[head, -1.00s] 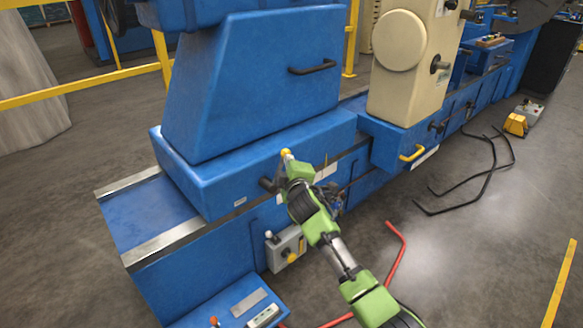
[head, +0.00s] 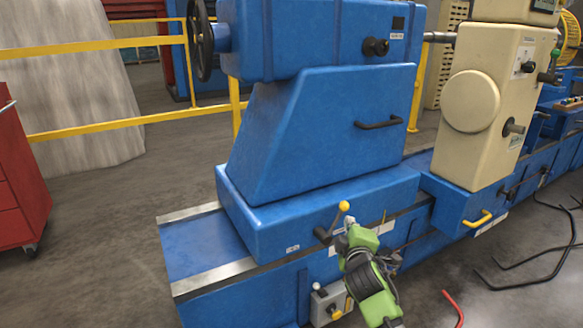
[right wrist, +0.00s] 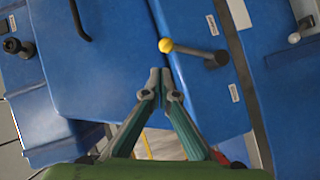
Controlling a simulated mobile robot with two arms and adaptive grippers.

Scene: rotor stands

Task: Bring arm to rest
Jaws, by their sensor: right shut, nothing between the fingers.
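My right gripper (head: 349,222) is shut with nothing between its fingers, at the front of the blue machine. In the head view its tips are just below a yellow-knobbed lever (head: 343,206). In the right wrist view, the closed fingertips (right wrist: 161,82) are apart from the yellow knob (right wrist: 166,45), which lies above them in the picture. The lever's dark arm runs right from the knob. My right arm is folded low in the head view. My left gripper is not in view.
The blue machine (head: 310,120) fills the middle, with a cream housing (head: 490,100) to its right. A control box (head: 330,304) sits low on its front. A red cabinet (head: 18,190) stands at the left. Black bars (head: 535,275) and a red bar (head: 454,308) lie on the floor.

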